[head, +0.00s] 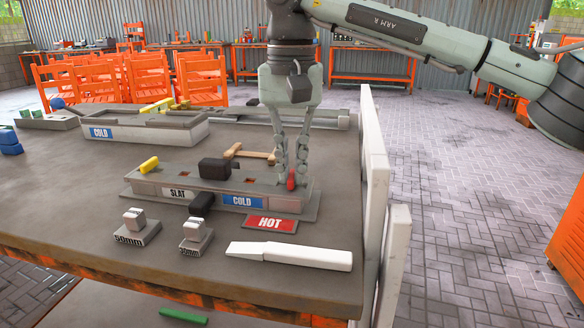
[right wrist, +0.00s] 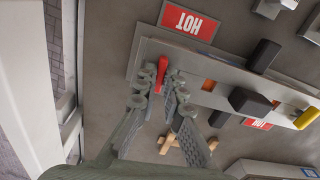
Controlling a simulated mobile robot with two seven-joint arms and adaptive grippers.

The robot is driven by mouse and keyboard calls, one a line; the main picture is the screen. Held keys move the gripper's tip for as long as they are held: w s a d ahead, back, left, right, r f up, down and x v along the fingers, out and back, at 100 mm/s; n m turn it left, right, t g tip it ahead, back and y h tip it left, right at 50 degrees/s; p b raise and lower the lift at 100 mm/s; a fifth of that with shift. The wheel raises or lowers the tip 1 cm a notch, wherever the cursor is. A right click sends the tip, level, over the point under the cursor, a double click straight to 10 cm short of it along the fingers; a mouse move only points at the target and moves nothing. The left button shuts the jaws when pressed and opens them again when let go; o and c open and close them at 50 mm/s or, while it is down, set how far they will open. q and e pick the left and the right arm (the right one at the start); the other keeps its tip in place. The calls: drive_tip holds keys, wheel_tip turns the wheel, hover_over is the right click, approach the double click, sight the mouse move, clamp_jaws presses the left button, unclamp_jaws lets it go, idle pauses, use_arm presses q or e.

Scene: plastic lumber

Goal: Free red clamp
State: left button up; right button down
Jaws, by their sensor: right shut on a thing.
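The red clamp (head: 291,182) sits at the right end of the long grey slat fixture (head: 222,187), which bears the labels SLAT and COLD. It also shows in the right wrist view (right wrist: 162,70), between my fingertips. My right gripper (head: 291,172) reaches straight down over that end of the fixture, shut on the red clamp. The fingers hide part of the clamp, and I cannot tell whether it is still seated. A black block (head: 214,168) stands on the fixture, left of the gripper. My left gripper is not in view.
A red HOT plate (head: 270,223) lies in front of the fixture, with a white-handled tool (head: 290,255) nearer the front edge. Two stamped blocks (head: 196,236) (head: 137,226) stand at front left. A wooden mallet (head: 250,153) lies behind. White boards (head: 375,180) stand along the right edge.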

drive_tip(key=n+p, duration=0.1)
drive_tip(key=n, duration=0.1)
drive_tip(key=shift+r+n+p, duration=0.15)
drive_tip(key=shift+n+p, duration=0.15)
drive_tip(key=shift+n, duration=0.6)
drive_tip(key=shift+n+p, duration=0.5)
drive_tip(key=shift+p, duration=0.15)
drive_tip(key=n+p, duration=0.1)
drive_tip(key=n, duration=0.1)
drive_tip(key=shift+n, duration=0.9)
drive_tip(key=c, duration=1.5)
unclamp_jaws()
